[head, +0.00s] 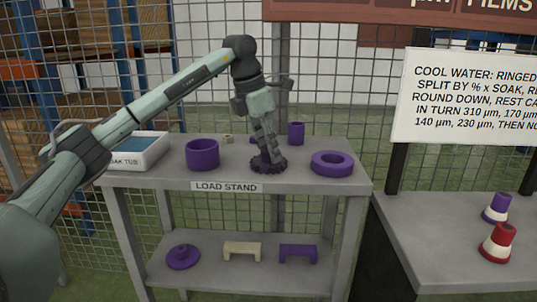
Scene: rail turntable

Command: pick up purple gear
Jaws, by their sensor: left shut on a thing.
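The purple gear (269,165) is a dark purple toothed disc on the top of the load stand (160,179), near its front edge. My left gripper (267,153) points down over it and is shut on it, with the fingers at its middle. The gear looks level and at about the height of the stand top; I cannot tell whether it touches the surface. My right gripper is not in view.
A purple cup (202,154) stands left of the gear and a purple ring (332,163) close to its right. A purple cylinder (296,133) stands behind. A soak tub (150,152) is at the left end. Two cones (497,242) (496,208) stand on the right table (430,225).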

